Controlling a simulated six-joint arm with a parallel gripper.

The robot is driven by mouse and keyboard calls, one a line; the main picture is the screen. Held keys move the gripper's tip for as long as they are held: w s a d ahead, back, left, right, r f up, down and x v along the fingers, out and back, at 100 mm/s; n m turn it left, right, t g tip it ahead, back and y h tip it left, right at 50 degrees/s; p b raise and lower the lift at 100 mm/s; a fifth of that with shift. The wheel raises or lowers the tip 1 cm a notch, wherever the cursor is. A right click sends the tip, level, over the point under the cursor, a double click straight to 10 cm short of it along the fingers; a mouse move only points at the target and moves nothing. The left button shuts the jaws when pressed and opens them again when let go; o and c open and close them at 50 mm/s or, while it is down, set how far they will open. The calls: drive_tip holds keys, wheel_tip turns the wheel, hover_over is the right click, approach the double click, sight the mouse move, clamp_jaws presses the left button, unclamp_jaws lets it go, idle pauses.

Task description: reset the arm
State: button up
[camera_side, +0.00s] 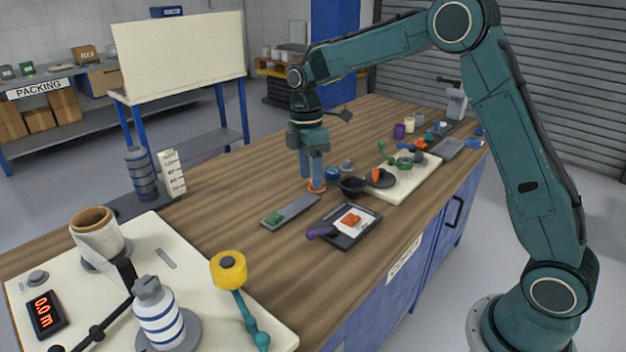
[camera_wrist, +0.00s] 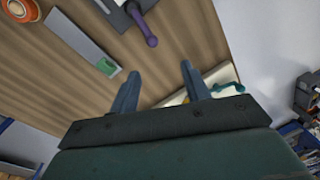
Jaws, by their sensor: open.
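My gripper (camera_side: 311,180) hangs pointing down over the middle of the wooden table in the side view, with the green arm reaching from the right. In the wrist view its two blue-grey fingers (camera_wrist: 160,82) stand apart with bare wood between them, so it is open and empty. An orange ring (camera_side: 317,189) shows at the fingertips in the side view. In the wrist view an orange roll (camera_wrist: 20,10) lies at the top left corner, clear of the fingers.
A grey strip with a green piece (camera_side: 278,217) and a dark tray (camera_side: 352,237) with a purple-handled tool lie in front of my gripper. A cream board (camera_side: 405,185) with small items lies right. A larger board (camera_side: 195,262) with rollers stands left.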

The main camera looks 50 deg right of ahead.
drive_tip(key=s+a+r+m+t, duration=0.2)
drive_tip(key=s+r+m+t, duration=0.35)
drive_tip(key=s+r, duration=0.8)
drive_tip(key=s+f+m+t, duration=0.1)
drive_tip(key=s+m, duration=0.7)
drive_tip(key=s, duration=0.8)
drive_tip(key=shift+s+f+h, duration=0.3)
drive_tip(key=shift+s+f, duration=0.05)
drive_tip(key=shift+f, duration=0.5)
drive_tip(key=shift+a+t, duration=0.1)
drive_tip(key=shift+t, duration=0.15)
